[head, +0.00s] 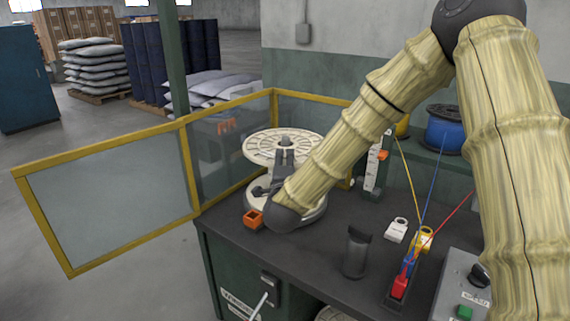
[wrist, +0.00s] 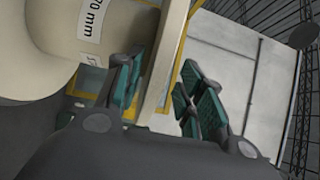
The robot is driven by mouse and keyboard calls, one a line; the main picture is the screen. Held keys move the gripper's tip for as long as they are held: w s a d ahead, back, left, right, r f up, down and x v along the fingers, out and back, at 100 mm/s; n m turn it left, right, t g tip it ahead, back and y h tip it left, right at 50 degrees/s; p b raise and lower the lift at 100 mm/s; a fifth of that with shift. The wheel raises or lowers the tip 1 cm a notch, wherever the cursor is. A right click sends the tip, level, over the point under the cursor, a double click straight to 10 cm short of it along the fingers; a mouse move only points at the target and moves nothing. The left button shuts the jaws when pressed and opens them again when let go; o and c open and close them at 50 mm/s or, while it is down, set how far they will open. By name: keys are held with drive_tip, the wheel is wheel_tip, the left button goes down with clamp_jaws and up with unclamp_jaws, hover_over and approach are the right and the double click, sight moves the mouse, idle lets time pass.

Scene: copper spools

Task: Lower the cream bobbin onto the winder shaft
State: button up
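The cream bobbin (head: 262,147) is at the winder on the bench, its pale round upper flange level or nearly so. A dark stub shows at the flange's centre. In the head view my gripper (head: 284,160) is at the flange's near rim. My arm hides much of the barrel and shaft.
A yellow-framed clear guard (head: 188,165) stands left of and behind the winder. An orange block (head: 253,219) lies at its front left. A dark cylinder (head: 356,252), a white tag (head: 396,230) and coloured wires stand on the right. A control box (head: 463,285) is front right.

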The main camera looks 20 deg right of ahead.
drive_tip(key=shift+f, duration=0.15)
drive_tip(key=v, duration=1.2)
drive_tip(key=shift+s, duration=0.1)
idle(0.3)
